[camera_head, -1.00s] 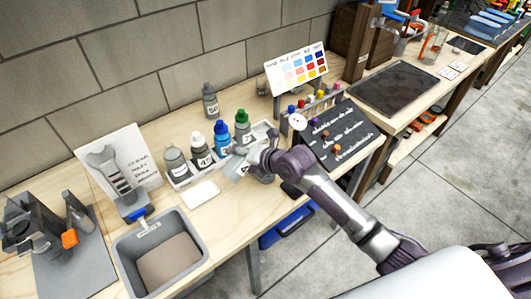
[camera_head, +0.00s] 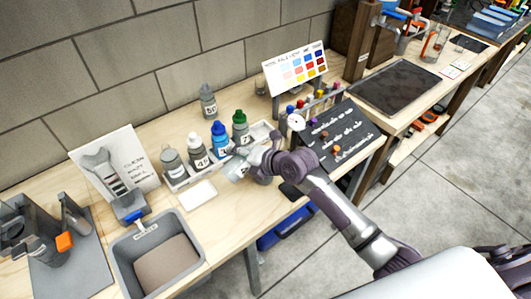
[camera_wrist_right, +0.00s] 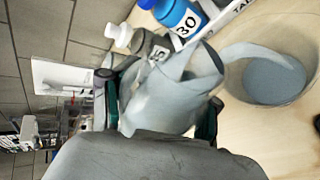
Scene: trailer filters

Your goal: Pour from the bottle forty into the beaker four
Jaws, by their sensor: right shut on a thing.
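My right gripper (camera_head: 245,163) is shut on a grey, open-mouthed vessel (camera_head: 236,172), held tilted over the bench in front of the bottle tray. In the right wrist view this vessel (camera_wrist_right: 165,95) sits between my dark green fingertips (camera_wrist_right: 160,108), its mouth toward the upper right. No label on it is readable, so I cannot tell if it is the bottle forty. A pale round vessel (camera_wrist_right: 235,97), perhaps a beaker, lies right of the mouth; its number does not show. A grey curved band (camera_wrist_right: 250,52) runs from near the mouth to a grey disc inside it, apparently liquid. My left gripper is not in view.
A blue-capped bottle (camera_head: 221,140), a green-capped one (camera_head: 241,127), a white-capped one (camera_head: 196,152) and a grey one (camera_head: 172,163) stand close behind. Another bottle (camera_head: 208,101) stands by the wall. A grey bin (camera_head: 118,262) and black board (camera_head: 338,137) flank the area.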

